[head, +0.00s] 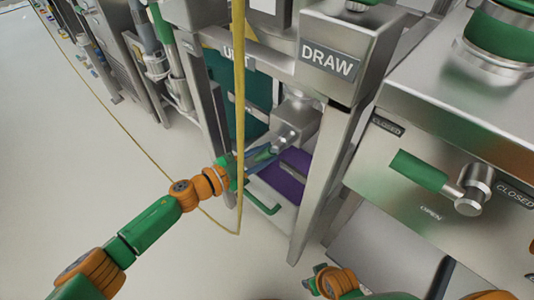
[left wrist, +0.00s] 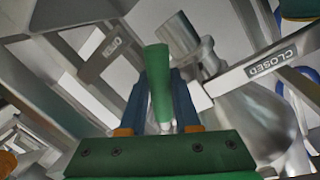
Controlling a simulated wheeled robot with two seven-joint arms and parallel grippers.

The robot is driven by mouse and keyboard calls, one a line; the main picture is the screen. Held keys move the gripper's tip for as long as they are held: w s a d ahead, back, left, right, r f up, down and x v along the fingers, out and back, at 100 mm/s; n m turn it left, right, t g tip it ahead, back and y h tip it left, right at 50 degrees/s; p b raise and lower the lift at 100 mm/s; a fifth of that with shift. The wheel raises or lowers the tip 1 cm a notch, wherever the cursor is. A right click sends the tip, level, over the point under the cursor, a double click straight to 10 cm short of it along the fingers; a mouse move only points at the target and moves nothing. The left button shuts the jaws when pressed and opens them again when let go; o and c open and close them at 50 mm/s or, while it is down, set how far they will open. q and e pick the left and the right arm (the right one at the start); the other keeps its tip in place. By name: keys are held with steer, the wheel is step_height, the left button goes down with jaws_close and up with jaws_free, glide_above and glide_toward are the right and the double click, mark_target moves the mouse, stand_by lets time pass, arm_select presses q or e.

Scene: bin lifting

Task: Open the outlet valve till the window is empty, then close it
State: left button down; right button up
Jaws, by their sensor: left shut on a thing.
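My left gripper (head: 262,158) reaches in under the DRAW sign (head: 327,59) at a steel valve (head: 296,120). In the left wrist view its two blue fingers (left wrist: 158,92) are shut on a green valve handle (left wrist: 157,60). An OPEN label (left wrist: 117,44) lies to the left of the handle and a CLOSED label (left wrist: 270,63) to its right. In the head view the gripper mostly hides this handle. My right gripper (head: 318,279) is low at the bottom edge; its jaws are too small to judge. I cannot make out the window.
Another green-handled valve (head: 420,171) sits on the steel panel at right, with CLOSED and OPEN labels. A purple surface (head: 291,176) lies below the DRAW valve. A yellow hose (head: 239,80) hangs beside my left wrist. Steel posts frame the station.

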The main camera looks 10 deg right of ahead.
mark_target(260, 156)
arm_select(q)
steer(key=shift+w+a, duration=0.1)
steer(key=shift+w, duration=0.05)
arm_select(e)
steer(key=shift+s+f, duration=0.1)
steer(key=shift+f, duration=0.1)
arm_select(q)
steer(key=c, duration=0.6)
jaws_free()
steer(key=shift+a+r, duration=0.1)
steer(key=shift+a, duration=0.05)
steer(key=p+v, duration=0.2)
steer(key=v, duration=0.4)
steer(key=shift+p, duration=0.35)
steer(key=shift+s+a, duration=0.3)
steer(key=shift+a, duration=0.05)
arm_select(e)
steer(key=s+f, duration=0.1)
steer(key=s+d+f, duration=0.1)
steer(key=s+f, duration=0.1)
steer(key=shift+s+f, duration=0.15)
steer(key=shift+s, duration=0.1)
